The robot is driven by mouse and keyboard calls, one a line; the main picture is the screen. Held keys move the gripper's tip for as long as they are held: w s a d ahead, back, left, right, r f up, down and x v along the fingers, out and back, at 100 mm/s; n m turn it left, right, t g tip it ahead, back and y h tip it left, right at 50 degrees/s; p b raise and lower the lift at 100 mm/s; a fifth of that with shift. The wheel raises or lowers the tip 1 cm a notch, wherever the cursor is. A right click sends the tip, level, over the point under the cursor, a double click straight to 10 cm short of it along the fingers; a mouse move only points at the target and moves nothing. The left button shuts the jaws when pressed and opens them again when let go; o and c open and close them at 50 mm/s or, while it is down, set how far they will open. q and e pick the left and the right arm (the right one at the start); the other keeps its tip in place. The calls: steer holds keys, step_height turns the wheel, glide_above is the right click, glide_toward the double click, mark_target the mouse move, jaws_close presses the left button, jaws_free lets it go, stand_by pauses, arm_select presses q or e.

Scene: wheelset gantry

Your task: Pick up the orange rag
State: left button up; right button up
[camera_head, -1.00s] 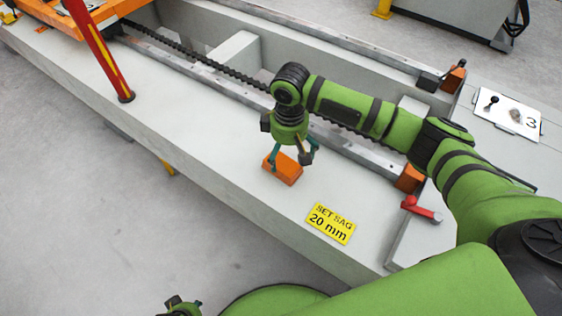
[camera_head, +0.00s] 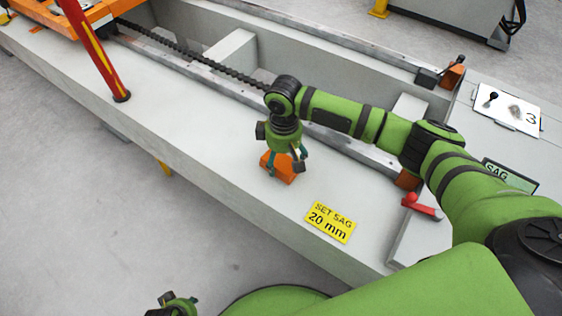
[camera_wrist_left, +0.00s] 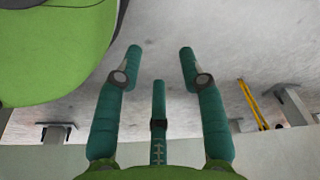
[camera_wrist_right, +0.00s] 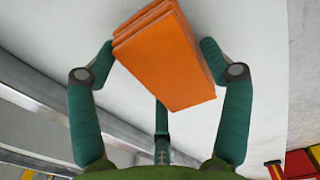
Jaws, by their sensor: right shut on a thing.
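The orange rag (camera_head: 279,168) is a folded block on the pale top of the long beam (camera_head: 215,140). My right gripper (camera_head: 285,166) points down over it, with fingers on either side. In the right wrist view the rag (camera_wrist_right: 168,58) shows as folded layers between the fingertips of my right gripper (camera_wrist_right: 157,55), which is shut on it. I cannot tell whether the rag still touches the surface. My left gripper (camera_wrist_left: 158,52) is open and empty in the left wrist view, with grey floor beyond its fingers.
A yellow "SET SAG 20 mm" label (camera_head: 330,222) lies on the surface close to the rag. A red handle (camera_head: 422,206) is at the right. A rail with a dark chain (camera_head: 190,54) runs behind, and a red post (camera_head: 92,48) stands at the left.

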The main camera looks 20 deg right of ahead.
mark_target(284, 156)
steer(key=shift+r, duration=0.3)
steer(key=r, duration=0.1)
steer(key=r+p, duration=0.1)
steer(key=r, duration=0.2)
steer(key=shift+w+d+p, duration=0.2)
steer(key=shift+d+p, duration=0.05)
steer(key=shift+p, duration=0.05)
arm_select(q)
step_height(284, 156, down, 3)
steer(key=shift+s+a+r+t+p, duration=0.1)
steer(key=shift+s+t+p, duration=0.05)
steer(key=shift+t+p, duration=0.2)
arm_select(e)
steer(key=w+d+r, duration=0.6)
steer(key=w+d, duration=0.1)
steer(key=d, duration=0.1)
steer(key=shift+d+r, duration=0.15)
steer(key=shift+d, duration=0.1)
